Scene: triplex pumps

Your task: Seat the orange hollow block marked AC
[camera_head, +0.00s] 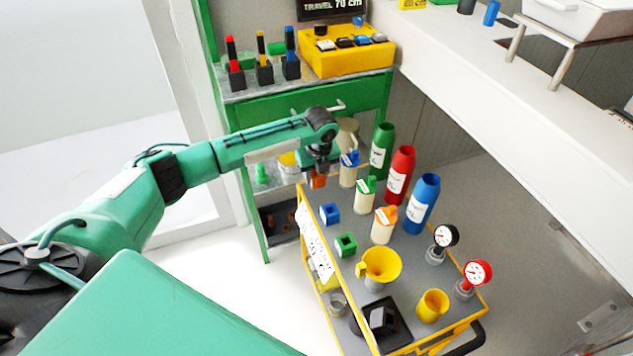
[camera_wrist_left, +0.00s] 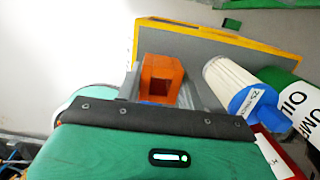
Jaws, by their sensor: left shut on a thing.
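The orange hollow block (camera_head: 318,181) is between the fingers of my left gripper (camera_head: 319,172), above the far left corner of the grey-topped yellow trolley (camera_head: 305,195). In the left wrist view the orange block (camera_wrist_left: 161,80) shows its square opening, with a finger of my left gripper (camera_wrist_left: 160,92) on each side. I cannot read its AC mark. A blue hollow block (camera_head: 330,214) and a green hollow block (camera_head: 345,245) stand on the trolley's left side. Whether the orange block touches the trolley top is unclear. My right gripper is out of view.
White cartridges with blue (camera_head: 348,170), green (camera_head: 365,196) and orange (camera_head: 383,226) caps stand nearby. Green, red and blue bottles (camera_head: 421,205) are behind them. A yellow funnel (camera_head: 379,268) and two gauges (camera_head: 446,236) are nearer. A green shelf (camera_head: 300,103) stands behind.

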